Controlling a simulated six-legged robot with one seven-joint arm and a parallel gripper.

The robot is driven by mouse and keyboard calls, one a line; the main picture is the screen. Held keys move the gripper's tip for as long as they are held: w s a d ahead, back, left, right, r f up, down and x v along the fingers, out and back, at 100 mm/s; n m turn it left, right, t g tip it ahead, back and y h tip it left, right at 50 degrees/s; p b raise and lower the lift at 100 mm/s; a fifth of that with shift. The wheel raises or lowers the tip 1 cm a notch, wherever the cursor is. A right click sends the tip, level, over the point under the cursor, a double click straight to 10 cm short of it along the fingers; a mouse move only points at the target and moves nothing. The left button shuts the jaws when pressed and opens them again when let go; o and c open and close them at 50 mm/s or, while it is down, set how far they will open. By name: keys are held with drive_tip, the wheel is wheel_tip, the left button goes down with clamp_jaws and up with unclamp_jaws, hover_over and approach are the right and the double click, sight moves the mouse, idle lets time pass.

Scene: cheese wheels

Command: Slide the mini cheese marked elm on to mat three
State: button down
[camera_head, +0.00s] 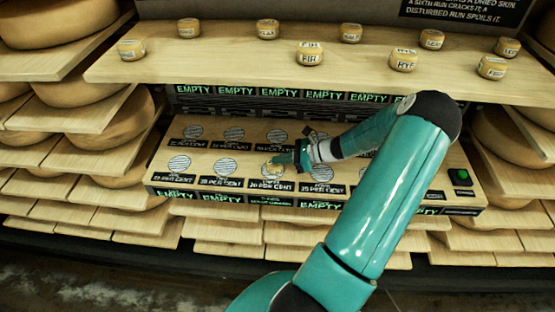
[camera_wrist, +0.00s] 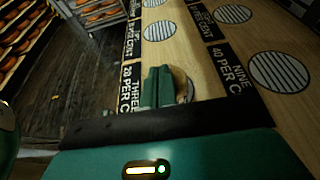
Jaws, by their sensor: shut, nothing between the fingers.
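A small pale cheese (camera_wrist: 181,84) lies on the striped mat (camera_wrist: 190,92) beside the label reading THREE in the wrist view; its mark cannot be read. The cheese (camera_head: 270,170) also shows in the head view, at the third mat of the front row, partly hidden by my gripper. My gripper (camera_head: 280,159) is shut and empty, low over the board at the cheese. In the wrist view its fingers (camera_wrist: 158,86) cover the cheese's left side; whether they touch it cannot be told.
Several mini cheeses stand on the upper shelf (camera_head: 220,65), including one marked FIR (camera_head: 309,54) and one marked RYE (camera_head: 403,60). The sloped board (camera_head: 160,165) carries two rows of striped mats with labels. A green button (camera_head: 461,176) is at its right end.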

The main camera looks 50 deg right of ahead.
drive_tip(key=shift+w+a+r, duration=0.1)
drive_tip(key=shift+r, duration=0.15)
drive_tip(key=s+d, duration=0.2)
drive_tip(key=s, duration=0.1)
drive_tip(key=s+d, duration=0.5)
drive_tip(key=s, duration=0.1)
drive_tip(key=shift+s+d+r, duration=0.1)
drive_tip(key=shift+s+d, duration=0.15)
drive_tip(key=shift+s, duration=0.1)
